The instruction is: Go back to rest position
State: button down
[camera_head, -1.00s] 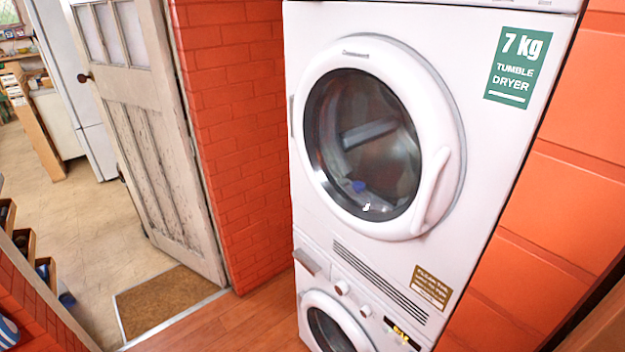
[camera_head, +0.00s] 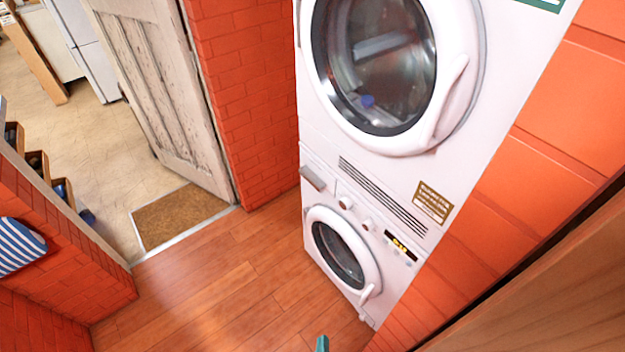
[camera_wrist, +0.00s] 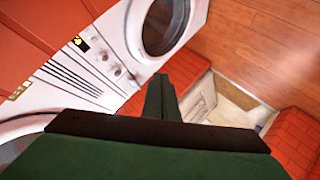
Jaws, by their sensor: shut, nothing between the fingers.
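My gripper (camera_wrist: 161,98) shows in the wrist view with its green fingers together, shut and empty. In the head view only a small teal tip, likely part of my gripper (camera_head: 322,343), shows at the bottom edge. A white tumble dryer (camera_head: 318,125) is stacked on a white washing machine (camera_head: 315,268) in front of me, both with round doors shut. The machines also show in the wrist view, with the lower door (camera_wrist: 165,22) at the top. My gripper looks apart from them, though the distance is hard to judge.
Red brick walls (camera_head: 238,90) flank the machines. A worn pale door (camera_head: 160,80) stands open on the left, with a brown mat (camera_head: 180,217) in the doorway. A wooden surface (camera_head: 560,290) is close at lower right. The wooden floor (camera_head: 220,290) is clear.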

jog(key=s+a+r+m+t+y, duration=0.1)
jog(key=s+a+r+m+t, duration=0.1)
jog(key=s+r+m, duration=0.5)
notch_tip(320, 180, up, 4)
jog(key=s+t, duration=0.1)
jog(key=s, duration=0.1)
jog(key=shift+s+a+r, duration=0.15)
jog(key=shift+s+a, duration=0.1)
jog(key=shift+s, duration=0.05)
